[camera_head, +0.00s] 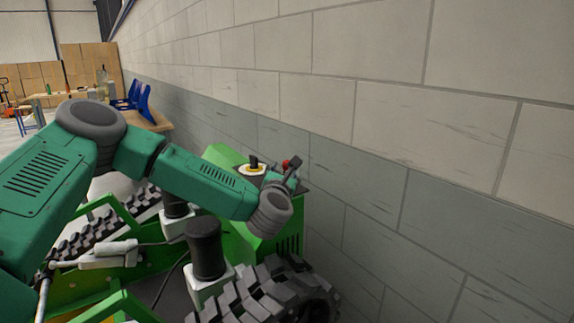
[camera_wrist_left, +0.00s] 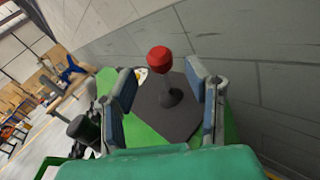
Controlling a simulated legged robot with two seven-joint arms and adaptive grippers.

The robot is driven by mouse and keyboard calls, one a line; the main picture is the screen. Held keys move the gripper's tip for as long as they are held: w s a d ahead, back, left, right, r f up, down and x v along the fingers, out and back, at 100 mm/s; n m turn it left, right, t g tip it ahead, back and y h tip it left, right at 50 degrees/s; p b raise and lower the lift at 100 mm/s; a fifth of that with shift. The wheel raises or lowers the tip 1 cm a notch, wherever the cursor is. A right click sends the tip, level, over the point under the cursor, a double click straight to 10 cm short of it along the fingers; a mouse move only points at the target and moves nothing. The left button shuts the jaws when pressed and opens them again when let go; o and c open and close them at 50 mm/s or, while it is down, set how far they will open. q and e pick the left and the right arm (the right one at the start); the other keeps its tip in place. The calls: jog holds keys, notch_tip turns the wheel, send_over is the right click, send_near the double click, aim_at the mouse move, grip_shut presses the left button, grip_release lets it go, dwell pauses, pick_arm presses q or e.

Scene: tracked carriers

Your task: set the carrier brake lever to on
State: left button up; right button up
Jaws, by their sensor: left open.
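A lever with a red ball knob (camera_wrist_left: 160,58) rises on a grey stem from a dark plate on the green carrier. In the wrist view it stands between the two fingers of my left gripper (camera_wrist_left: 162,78), with a gap on each side. The fingers are open and hold nothing. In the head view my left gripper (camera_head: 286,176) is over the carrier's far end (camera_head: 228,157), and only a bit of the red knob (camera_head: 285,163) shows beside it. I see no marking of the lever's on or off side. My right gripper is out of view.
A yellow and white round part with a black knob (camera_head: 252,168) sits left of the lever. A block wall (camera_head: 420,150) runs close along the carrier's right side. A rubber track (camera_head: 280,290) lies in front.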

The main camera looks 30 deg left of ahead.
aim_at(286, 168)
pick_arm(q)
jog(key=x, duration=0.2)
jog(key=shift+w+a, duration=0.25)
jog(key=shift+w, duration=0.05)
jog(key=shift+w+a, duration=0.1)
jog(key=shift+w, duration=0.5)
grip_shut()
